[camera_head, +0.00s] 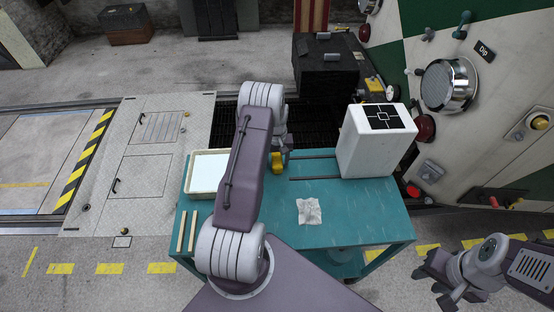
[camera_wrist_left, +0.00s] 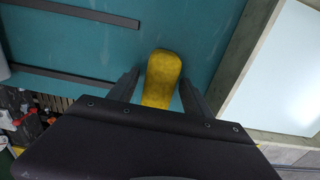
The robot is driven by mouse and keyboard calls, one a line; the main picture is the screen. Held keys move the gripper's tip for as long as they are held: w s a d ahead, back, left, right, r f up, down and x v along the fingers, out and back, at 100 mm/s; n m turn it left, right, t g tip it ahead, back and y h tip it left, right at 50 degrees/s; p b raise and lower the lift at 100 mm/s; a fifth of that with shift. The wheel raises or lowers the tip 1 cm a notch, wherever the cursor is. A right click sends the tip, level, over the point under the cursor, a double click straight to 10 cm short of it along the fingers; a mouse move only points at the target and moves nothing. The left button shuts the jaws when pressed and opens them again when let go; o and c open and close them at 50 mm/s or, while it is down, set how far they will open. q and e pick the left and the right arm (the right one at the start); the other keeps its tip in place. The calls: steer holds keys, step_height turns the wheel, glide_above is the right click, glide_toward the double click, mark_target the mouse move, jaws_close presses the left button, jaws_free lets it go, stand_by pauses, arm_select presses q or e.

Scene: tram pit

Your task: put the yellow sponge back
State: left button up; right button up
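The yellow sponge (camera_head: 277,162) lies on the teal table (camera_head: 345,222), right of my left arm and partly covered by it in the head view. In the left wrist view the sponge (camera_wrist_left: 162,77) sits between the two dark fingers of my left gripper (camera_wrist_left: 160,92). The fingers are spread, with a gap on each side of the sponge. In the head view my left arm mostly hides that gripper. My right gripper (camera_head: 438,283) is off the table at the lower right, fingers apart and empty.
A shallow framed tray (camera_head: 208,153) stands left of my left arm, with two wooden strips (camera_head: 187,231) in front. A white box (camera_head: 375,143) with a black marker stands at the table's right. A crumpled cloth (camera_head: 309,211) lies near the front. Dark rails (camera_head: 312,178) cross the table.

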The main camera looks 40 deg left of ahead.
mark_target(277, 157)
arm_select(q)
steer(key=shift+w+a, duration=0.15)
steer(key=shift+f, duration=0.2)
steer(key=r+b, duration=0.1)
steer(key=r, duration=0.3)
steer(key=r+b, duration=0.1)
steer(key=r, duration=0.3)
steer(key=shift+w+a+r+b, duration=0.15)
steer(key=shift+a+r+b, duration=0.05)
steer(key=shift+b, duration=0.1)
steer(key=shift+r, duration=0.45)
steer(key=shift+d, duration=0.15)
steer(key=s+d+r+m, duration=0.2)
steer(key=s+d+r, duration=0.15)
steer(key=d, duration=0.45)
steer(key=s+d+r+m, duration=0.2)
steer(key=s+d+m, duration=0.15)
steer(key=d, duration=0.35)
steer(key=s+d+m, duration=0.1)
steer(key=s+d, duration=0.2)
steer(key=s, duration=0.2)
steer(key=s+d+m+t, duration=0.1)
steer(key=s+d, duration=0.2)
steer(key=s, duration=0.2)
steer(key=shift+s+r, duration=0.15)
steer(key=shift+s, duration=0.15)
